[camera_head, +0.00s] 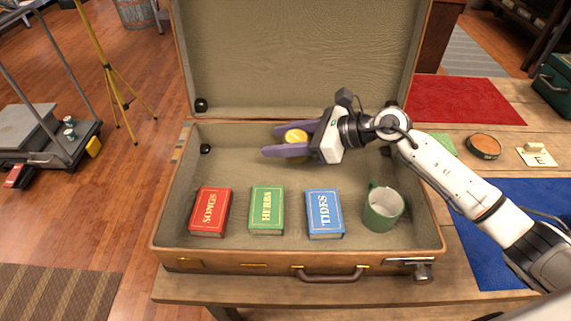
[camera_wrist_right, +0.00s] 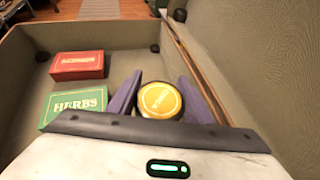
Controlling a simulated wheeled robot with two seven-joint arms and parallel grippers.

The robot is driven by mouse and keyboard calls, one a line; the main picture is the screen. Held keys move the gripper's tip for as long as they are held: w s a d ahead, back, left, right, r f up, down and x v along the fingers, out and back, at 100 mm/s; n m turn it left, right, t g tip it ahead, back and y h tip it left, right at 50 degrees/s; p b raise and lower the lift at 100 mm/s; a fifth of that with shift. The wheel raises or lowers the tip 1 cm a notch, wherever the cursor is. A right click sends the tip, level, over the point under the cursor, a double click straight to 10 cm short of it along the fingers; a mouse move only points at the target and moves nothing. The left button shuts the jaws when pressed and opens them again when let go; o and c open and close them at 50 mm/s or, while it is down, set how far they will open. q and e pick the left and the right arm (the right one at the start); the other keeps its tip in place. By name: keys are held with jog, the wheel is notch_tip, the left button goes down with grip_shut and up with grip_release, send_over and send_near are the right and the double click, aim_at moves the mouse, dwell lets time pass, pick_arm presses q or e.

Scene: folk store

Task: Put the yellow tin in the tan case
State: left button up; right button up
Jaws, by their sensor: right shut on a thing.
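The yellow tin (camera_head: 296,136) is between the purple fingers of my right gripper (camera_head: 286,143), which is shut on it. The tin is over the back part of the open tan case (camera_head: 165,225), inside its walls. I cannot tell whether it touches the case floor. In the right wrist view the round tin (camera_wrist_right: 160,100) shows its yellow lid between the two fingers (camera_wrist_right: 155,98). My left gripper is not in view.
In the case lie a red book (camera_head: 210,211), a green book (camera_head: 267,209), a blue book (camera_head: 324,213) and a green mug (camera_head: 382,208). The raised lid (camera_head: 300,55) stands behind. The back left of the case floor is clear.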

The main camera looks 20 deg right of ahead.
aim_at(282, 166)
jog(key=shift+f, duration=2.5)
jog(key=shift+f+b, duration=0.3)
jog(key=shift+b, duration=0.05)
jog(key=o, duration=0.8)
jog(key=shift+r, duration=0.1)
jog(key=shift+r+p, duration=0.3)
jog(key=shift+p, duration=0.1)
jog(key=v, duration=0.5)
jog(key=b+v, duration=0.1)
jog(key=v, duration=0.4)
jog(key=shift+s+d+f, duration=0.1)
jog(key=shift+s+d, duration=0.05)
jog(key=shift+d, duration=0.2)
jog(key=shift+s+d+r+b, duration=0.3)
jog(key=shift+s+d+r, duration=0.05)
jog(key=shift+d+r, duration=0.1)
